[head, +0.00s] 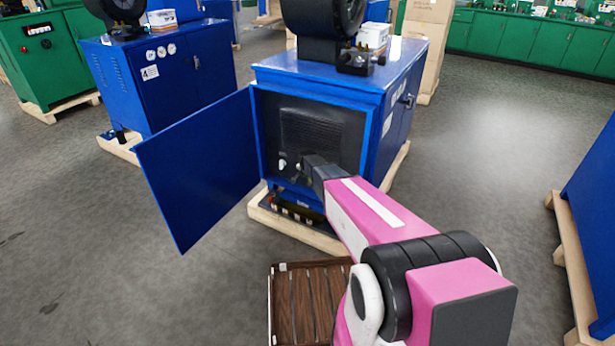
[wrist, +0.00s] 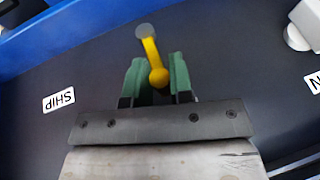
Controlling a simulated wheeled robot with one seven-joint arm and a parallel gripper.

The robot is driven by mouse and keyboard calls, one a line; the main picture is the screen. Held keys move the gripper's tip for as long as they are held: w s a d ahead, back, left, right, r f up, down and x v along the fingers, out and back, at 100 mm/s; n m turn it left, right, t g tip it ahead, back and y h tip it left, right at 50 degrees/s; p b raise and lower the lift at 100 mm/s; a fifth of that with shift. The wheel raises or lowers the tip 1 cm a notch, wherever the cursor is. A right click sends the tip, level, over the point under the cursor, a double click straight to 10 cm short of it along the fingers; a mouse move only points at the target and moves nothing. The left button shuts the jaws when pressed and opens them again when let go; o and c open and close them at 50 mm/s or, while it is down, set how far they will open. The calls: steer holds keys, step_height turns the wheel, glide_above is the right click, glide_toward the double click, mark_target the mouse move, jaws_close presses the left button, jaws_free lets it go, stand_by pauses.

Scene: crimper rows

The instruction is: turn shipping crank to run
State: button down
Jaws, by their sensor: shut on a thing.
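The lever points from the hub down toward my gripper in the wrist view. An upside-down SHIP label (wrist: 58,100) is at left; a cut-off label ending in N (wrist: 314,82) is at right. In the head view my arm hides the crank.
The blue cabinet door (head: 203,165) stands open to the left of my arm. A pale fitting (wrist: 302,27) sticks out at the panel's upper right. A slatted brown pallet (head: 308,300) lies below. Grey floor is clear at right, short of another blue cabinet (head: 594,210).

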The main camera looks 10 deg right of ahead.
steer(key=shift+w+a+f, duration=0.1)
steer(key=shift+w+a, duration=0.05)
steer(key=shift+a, duration=0.1)
steer(key=c, duration=1.1)
jaws_free()
steer(key=shift+o, duration=0.2)
steer(key=shift+s+r, duration=0.25)
steer(key=shift+r, duration=0.15)
steer(key=v, duration=1)
